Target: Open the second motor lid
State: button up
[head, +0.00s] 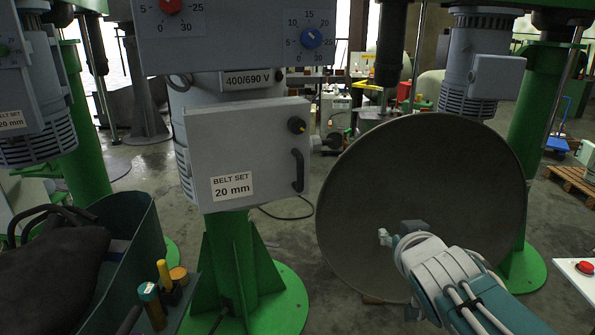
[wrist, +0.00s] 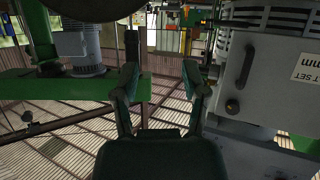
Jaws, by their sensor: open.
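The middle motor (head: 222,92) carries a grey box whose front lid (head: 250,150) bears a "BELT SET 20 mm" label. The lid looks shut, with a black knob (head: 296,125) at its upper right and a black upright handle (head: 298,170) below it. In the wrist view, which looks upside down, the lid's handle (wrist: 245,66) and knob (wrist: 232,106) show to the right of my gripper (wrist: 161,85). The gripper's two fingers are spread and empty, apart from the handle. In the head view, my arm reaches in from the lower right, its end right of the lid.
A large dark round disc (head: 430,200) stands behind my arm. Other motors are at the left (head: 30,85) and right (head: 485,60). A teal bin (head: 125,235) holding a dark bag stands at lower left. A control panel (head: 235,35) hangs above the lid.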

jog(key=w+a+r+n+t+y, duration=0.2)
jog(key=w+a+r+n+y, duration=0.1)
jog(key=w+a+y, duration=0.3)
jog(key=n+y, duration=0.3)
jog(key=y, duration=0.1)
send_near(302, 173)
jog(key=shift+g, duration=0.3)
jog(key=x, duration=1.1)
jog(key=shift+w+r, duration=0.1)
jog(key=shift+r, duration=0.15)
jog(key=shift+d, duration=0.1)
grip_shut()
